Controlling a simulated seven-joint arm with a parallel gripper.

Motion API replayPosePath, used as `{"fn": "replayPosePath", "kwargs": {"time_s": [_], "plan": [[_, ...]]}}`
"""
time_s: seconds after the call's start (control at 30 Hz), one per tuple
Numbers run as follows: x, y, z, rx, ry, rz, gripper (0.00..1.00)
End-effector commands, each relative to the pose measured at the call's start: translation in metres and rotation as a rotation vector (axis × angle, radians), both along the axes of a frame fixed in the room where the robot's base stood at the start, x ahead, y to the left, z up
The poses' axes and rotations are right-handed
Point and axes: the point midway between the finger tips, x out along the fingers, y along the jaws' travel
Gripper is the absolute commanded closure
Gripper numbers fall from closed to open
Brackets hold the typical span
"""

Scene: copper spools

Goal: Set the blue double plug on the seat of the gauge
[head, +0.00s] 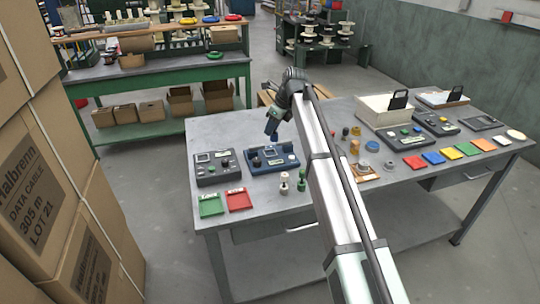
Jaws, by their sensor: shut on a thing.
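My gripper (272,128) hangs at the end of my arm above the left half of the grey table. It is shut on a small blue piece (274,136), which looks like the blue double plug; its shape is mostly hidden at this size. Just below and apart from it lies a blue instrument box (287,163) with a pale display and dark knobs, which may be the gauge. A dark grey instrument box (207,180) stands to its left. Its seat cannot be made out clearly.
Two small green and white plugs (301,182) stand in front of the blue box. A green tray (211,205) and a red tray (239,199) lie at the front left. A white bin (383,115), more instruments and coloured tiles (433,157) fill the right side.

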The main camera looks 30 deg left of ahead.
Motion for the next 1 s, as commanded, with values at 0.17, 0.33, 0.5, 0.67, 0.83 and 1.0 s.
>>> {"fn": "replayPosePath", "kwargs": {"time_s": [0.17,0.33,0.5,0.67,0.83,1.0], "plan": [[0.033,0.032,0.012,0.001,0.001,0.256,1.00],[0.030,0.034,0.017,0.001,0.001,0.506,1.00],[0.021,0.029,0.017,0.001,0.001,0.693,1.00],[0.018,0.027,0.017,0.001,0.001,0.791,1.00],[0.018,0.027,0.009,0.001,0.000,0.822,1.00],[0.017,0.026,-0.015,0.001,0.002,0.823,1.00]]}}
